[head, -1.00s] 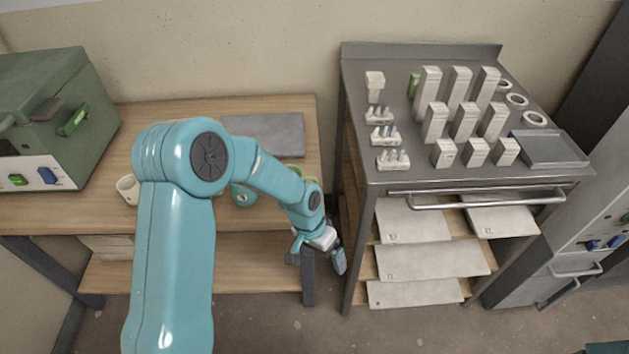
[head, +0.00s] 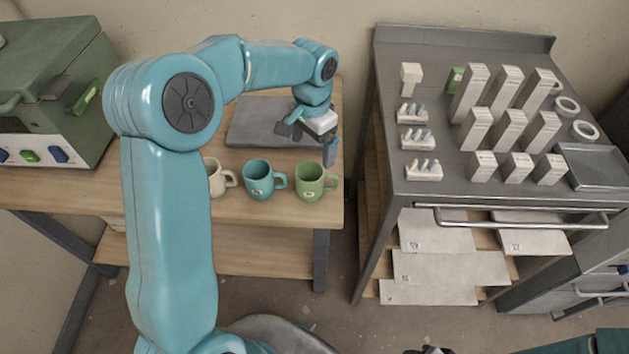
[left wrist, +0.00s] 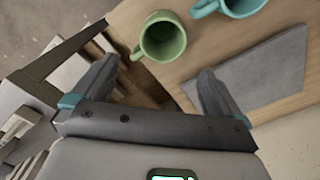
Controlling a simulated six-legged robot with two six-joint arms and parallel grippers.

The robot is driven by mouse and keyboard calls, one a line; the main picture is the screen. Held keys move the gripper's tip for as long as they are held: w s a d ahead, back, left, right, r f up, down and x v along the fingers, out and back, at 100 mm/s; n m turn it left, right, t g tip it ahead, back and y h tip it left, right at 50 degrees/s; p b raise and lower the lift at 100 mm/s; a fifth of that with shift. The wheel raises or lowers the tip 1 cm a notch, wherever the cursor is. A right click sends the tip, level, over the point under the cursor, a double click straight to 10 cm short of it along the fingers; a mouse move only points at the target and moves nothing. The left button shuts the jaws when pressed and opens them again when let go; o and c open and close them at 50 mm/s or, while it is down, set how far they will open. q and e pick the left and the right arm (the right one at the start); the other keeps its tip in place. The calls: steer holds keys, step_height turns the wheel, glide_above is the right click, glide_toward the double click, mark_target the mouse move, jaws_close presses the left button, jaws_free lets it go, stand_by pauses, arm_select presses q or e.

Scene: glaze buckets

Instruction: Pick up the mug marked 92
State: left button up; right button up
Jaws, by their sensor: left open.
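Three mugs stand in a row on the wooden table. The cream mug (head: 216,178) is partly hidden by my left arm. The teal mug (head: 258,180) is in the middle and the green mug (head: 311,182) is at the right. Small labels show on the teal and green mugs, but I cannot read the numbers. My left gripper (head: 307,142) is open and empty, above and behind the green mug. In the left wrist view, the green mug (left wrist: 163,38) lies beyond the open fingers (left wrist: 158,68); part of the teal mug (left wrist: 243,6) shows at the top.
A grey slab (head: 262,122) lies on the table (head: 150,190) behind the mugs. A green kiln-like box (head: 50,90) stands at the left. A metal cart (head: 440,60) with white blocks stands right of the table, across a gap. A dark sliver, apparently my right gripper, shows at the bottom edge.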

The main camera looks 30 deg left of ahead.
arm_select(q)
glide_toward(311, 177)
steer(key=shift+s+d+f, duration=0.25)
steer(key=shift+s+d, duration=0.2)
steer(key=shift+s, duration=0.1)
steer(key=shift+s+d+f, duration=0.2)
steer(key=shift+s+d, duration=0.25)
steer(key=shift+s, duration=0.1)
steer(key=shift+s+f, duration=0.15)
steer(key=shift+f, duration=0.4)
steer(key=f, duration=0.3)
steer(key=f+p, duration=0.1)
steer(key=shift+w+a+f, duration=0.2)
steer(key=shift+w+f, duration=0.05)
steer(key=shift+s, duration=0.1)
steer(key=c, duration=1.2)
